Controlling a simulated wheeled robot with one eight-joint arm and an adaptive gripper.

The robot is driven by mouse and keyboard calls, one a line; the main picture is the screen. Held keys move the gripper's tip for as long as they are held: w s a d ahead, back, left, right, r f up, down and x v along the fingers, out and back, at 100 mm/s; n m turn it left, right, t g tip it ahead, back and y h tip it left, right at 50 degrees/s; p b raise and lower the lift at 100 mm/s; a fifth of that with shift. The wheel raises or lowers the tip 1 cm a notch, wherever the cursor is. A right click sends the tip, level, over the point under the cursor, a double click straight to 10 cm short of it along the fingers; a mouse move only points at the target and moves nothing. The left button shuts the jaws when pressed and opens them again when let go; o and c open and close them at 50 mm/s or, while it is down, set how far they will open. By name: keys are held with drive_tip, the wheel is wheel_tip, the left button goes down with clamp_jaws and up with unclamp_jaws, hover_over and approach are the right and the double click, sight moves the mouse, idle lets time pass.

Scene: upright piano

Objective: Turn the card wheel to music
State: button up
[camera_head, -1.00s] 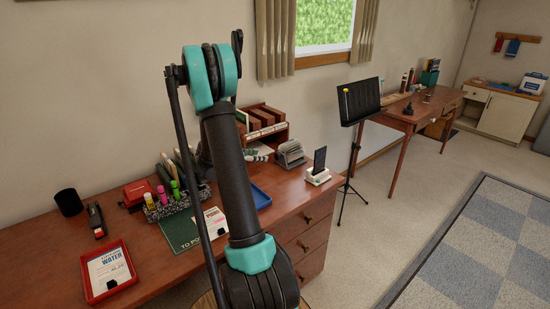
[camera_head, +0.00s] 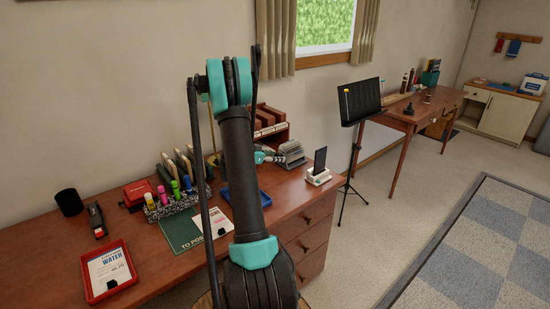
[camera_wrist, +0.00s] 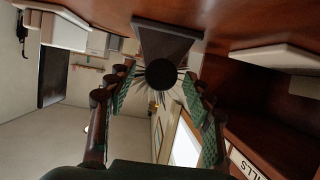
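The card wheel (camera_head: 292,153) is a grey rotary card file near the back of the desk, left of the phone dock. In the wrist view I look at its side: cards fan out around a dark round knob (camera_wrist: 160,73), with its dark base above. My gripper (camera_head: 275,156) is just left of the wheel in the head view, partly hidden by my arm. In the wrist view the two green-padded fingers of my gripper (camera_wrist: 158,98) are spread apart, one on each side of the knob. I cannot tell whether they touch the cards.
A wooden sorter (camera_head: 270,120) stands behind the wheel, and the phone in a white dock (camera_head: 319,167) is to its right. A blue tray (camera_head: 263,199) lies in front. The pen holder (camera_head: 172,204) and red tray (camera_head: 108,271) are farther left.

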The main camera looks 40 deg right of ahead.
drive_tip(key=c, duration=1.1)
drive_tip(key=n+g, duration=0.1)
drive_tip(key=n, duration=0.1)
drive_tip(key=shift+w+a+n+g, duration=0.1)
drive_tip(key=shift+w+n+g, duration=0.1)
drive_tip(key=shift+n+g, duration=0.15)
drive_tip(key=shift+w+f+n+g+h, duration=0.15)
drive_tip(key=shift+n+g+h, duration=0.25)
drive_tip(key=shift+n+g, duration=0.55)
drive_tip(key=n+g, duration=0.1)
drive_tip(key=n, duration=0.1)
drive_tip(key=n+g+h, duration=0.1)
drive_tip(key=n, duration=0.2)
drive_tip(key=shift+w+f, duration=0.15)
drive_tip(key=shift+f, duration=0.05)
drive_tip(key=shift+n+h, duration=0.3)
